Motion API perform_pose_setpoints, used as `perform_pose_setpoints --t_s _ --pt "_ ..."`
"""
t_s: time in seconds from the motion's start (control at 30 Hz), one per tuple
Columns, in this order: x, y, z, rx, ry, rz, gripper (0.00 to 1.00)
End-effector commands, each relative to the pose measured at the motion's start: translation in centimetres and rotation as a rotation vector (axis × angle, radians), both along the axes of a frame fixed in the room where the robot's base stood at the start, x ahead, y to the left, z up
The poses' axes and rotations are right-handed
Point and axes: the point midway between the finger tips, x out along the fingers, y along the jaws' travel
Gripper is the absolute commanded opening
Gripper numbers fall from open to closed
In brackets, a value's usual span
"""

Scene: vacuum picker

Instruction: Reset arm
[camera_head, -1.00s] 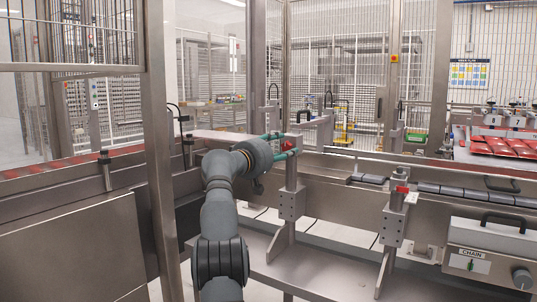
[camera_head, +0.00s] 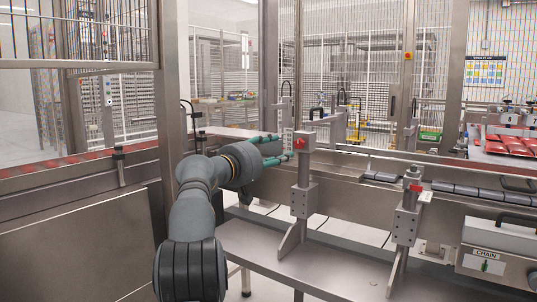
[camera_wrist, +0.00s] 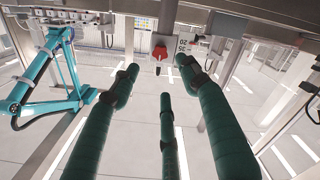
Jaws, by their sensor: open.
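My gripper (camera_head: 284,148) is at the end of my grey arm, near the middle of the head view, by a metal post with a red knob (camera_head: 299,143). Its green fingers point to the right. In the wrist view my gripper (camera_wrist: 155,85) shows green fingers spread apart with nothing between them. A red knob (camera_wrist: 160,52) shows beyond the fingertips, next to a label plate marked 26 (camera_wrist: 182,45). I cannot tell from the views how close the fingers are to the post.
A metal conveyor frame (camera_head: 345,170) runs to the right, carrying dark blocks (camera_head: 467,190). A second post with a red clamp (camera_head: 416,187) stands further right. A tall steel frame post (camera_head: 172,100) rises left of my arm. Red packs (camera_head: 505,145) lie at the far right.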

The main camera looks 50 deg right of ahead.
Motion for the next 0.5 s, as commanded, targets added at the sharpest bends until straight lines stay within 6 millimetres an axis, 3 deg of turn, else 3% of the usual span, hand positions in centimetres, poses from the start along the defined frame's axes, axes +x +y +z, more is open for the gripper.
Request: perform_pose_setpoints --t_s 0.27,0.5 --pt "0.1 -0.4 0.0 0.000 0.001 0.000 0.45" --pt "0.4 -3.9 -0.1 0.000 0.000 -0.004 0.45"
